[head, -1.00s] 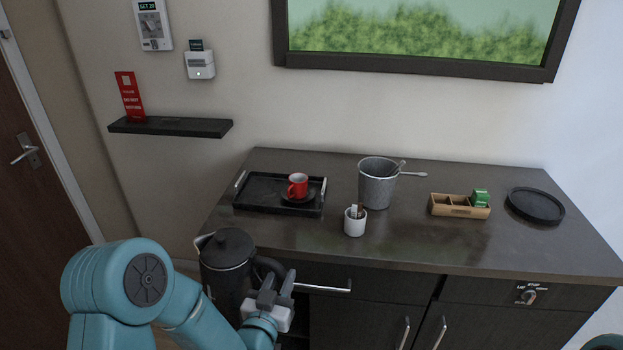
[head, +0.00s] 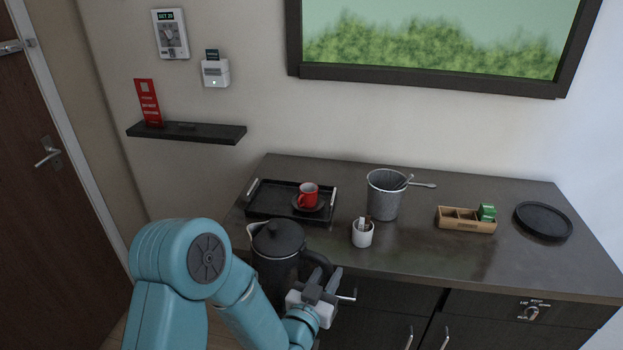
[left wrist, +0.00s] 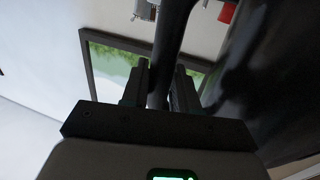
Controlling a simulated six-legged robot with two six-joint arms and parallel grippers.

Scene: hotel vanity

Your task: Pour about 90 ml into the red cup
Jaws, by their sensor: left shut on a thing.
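The red cup (head: 308,195) stands upright on a dark saucer (head: 309,208) on the black tray (head: 262,207), at the left of the vanity top. My left gripper (head: 322,284) is shut on the handle of a black kettle (head: 277,247), which looks roughly upright at the vanity's front edge, with its pale spout toward the left. The handle between the fingers also shows in the left wrist view (left wrist: 168,60). The kettle is nearer to me than the tray and apart from the cup. The liquid inside the kettle is hidden by its lid. My right gripper is out of view.
A grey ice bucket (head: 384,196) with a utensil stands right of the tray. A small white pot (head: 362,235) is in front of it. A wooden box (head: 466,221) and a round black tray (head: 543,221) are farther right. A wall shelf (head: 188,133) hangs at left.

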